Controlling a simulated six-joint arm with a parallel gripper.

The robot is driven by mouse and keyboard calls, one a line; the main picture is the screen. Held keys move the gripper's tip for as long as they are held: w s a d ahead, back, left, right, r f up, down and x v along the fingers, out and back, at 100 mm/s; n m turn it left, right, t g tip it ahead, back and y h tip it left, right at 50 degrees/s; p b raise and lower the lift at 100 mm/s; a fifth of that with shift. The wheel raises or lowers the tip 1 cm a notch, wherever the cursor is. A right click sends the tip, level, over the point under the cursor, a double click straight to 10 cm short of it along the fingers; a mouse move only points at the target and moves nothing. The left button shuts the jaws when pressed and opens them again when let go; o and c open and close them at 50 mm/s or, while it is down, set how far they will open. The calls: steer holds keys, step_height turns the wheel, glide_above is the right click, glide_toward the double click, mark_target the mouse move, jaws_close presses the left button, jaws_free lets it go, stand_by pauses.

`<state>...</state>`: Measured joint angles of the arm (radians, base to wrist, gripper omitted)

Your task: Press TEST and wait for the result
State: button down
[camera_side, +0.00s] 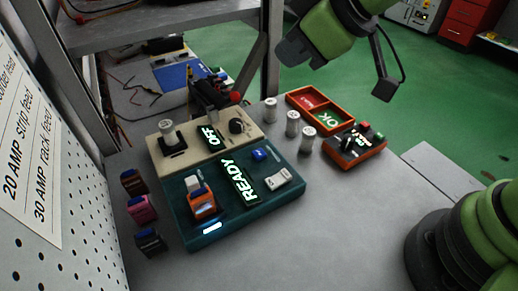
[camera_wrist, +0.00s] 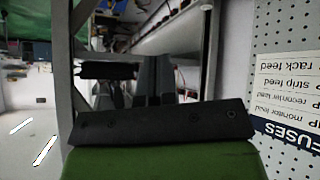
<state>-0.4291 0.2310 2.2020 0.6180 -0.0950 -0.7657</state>
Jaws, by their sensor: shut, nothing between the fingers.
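The teal tester (camera_side: 240,222) sits on the grey bench. Its display (camera_side: 239,183) is lit and reads READY. A small blue button (camera_side: 259,154) and a pale switch or button (camera_side: 279,180) are on its top; I cannot read a TEST label on either. An orange module (camera_side: 202,204) with a pale top sits at its left end, and a white light glows on the front edge below. My gripper (camera_side: 296,52) is shut and empty, high above the back right of the bench, well apart from the tester. It also shows in the wrist view (camera_wrist: 152,82).
A beige unit (camera_side: 200,155) reading OFF stands behind the tester. Three white cylinders (camera_side: 292,124), a red-and-green OK tray (camera_side: 320,112) and an orange control box (camera_side: 354,145) stand to the right. Three coloured modules (camera_side: 141,208) line the left. The front bench is clear.

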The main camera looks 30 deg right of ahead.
mark_target(258, 155)
steer(key=w+a+f+n+h, duration=0.1)
steer(key=a+f+n, duration=0.3)
steer(key=f, duration=0.4)
steer(key=shift+w+t, duration=0.3)
steer(key=shift+w, duration=0.5)
steer(key=shift+f, duration=0.1)
steer(key=shift+f, duration=4.4)
steer(key=shift+f, duration=0.1)
steer(key=shift+f, duration=0.3)
steer(key=shift+f, duration=0.45)
steer(key=shift+r, duration=0.85)
